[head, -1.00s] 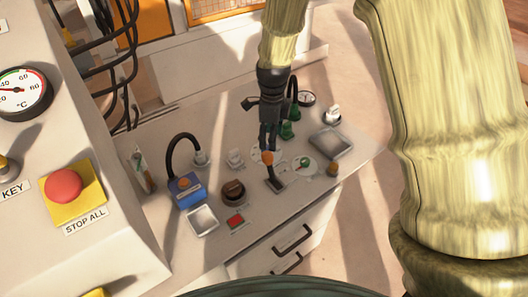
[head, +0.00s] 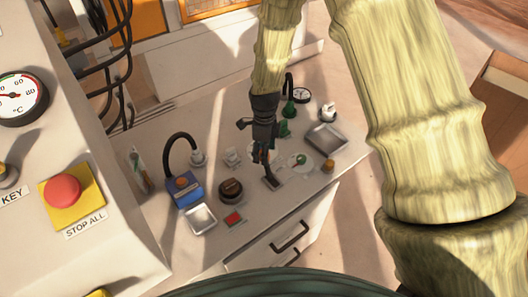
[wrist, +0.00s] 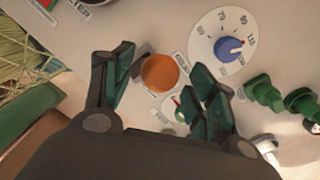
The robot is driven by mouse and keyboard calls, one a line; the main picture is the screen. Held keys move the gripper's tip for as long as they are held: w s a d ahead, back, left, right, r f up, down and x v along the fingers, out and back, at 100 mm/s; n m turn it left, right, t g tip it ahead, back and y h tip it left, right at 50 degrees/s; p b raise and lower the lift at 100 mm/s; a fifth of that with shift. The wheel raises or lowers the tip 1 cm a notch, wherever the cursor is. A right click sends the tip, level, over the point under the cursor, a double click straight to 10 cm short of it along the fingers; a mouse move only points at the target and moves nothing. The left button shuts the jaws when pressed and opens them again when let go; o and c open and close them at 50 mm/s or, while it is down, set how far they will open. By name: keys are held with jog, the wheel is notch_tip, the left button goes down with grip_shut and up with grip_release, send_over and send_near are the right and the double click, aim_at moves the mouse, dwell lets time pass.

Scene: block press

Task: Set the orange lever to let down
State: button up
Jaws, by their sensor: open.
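The orange lever knob (wrist: 161,73) shows in the wrist view between the two open fingers of my gripper (wrist: 160,88), with clear space on both sides of it. In the head view my gripper (head: 264,152) points down over the lever on the bench top. The lever's base plate (head: 271,183) shows just in front of the fingers, and most of the lever is hidden behind them. I cannot tell from the head view whether the fingers touch it. Labels beside the lever are partly covered and I cannot read them fully.
A blue dial (wrist: 229,48) and green valve fittings (wrist: 285,98) stand close to my gripper. A red stop button (head: 62,190) is on the left panel.

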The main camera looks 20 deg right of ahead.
jog(key=shift+f, duration=0.6)
grip_shut()
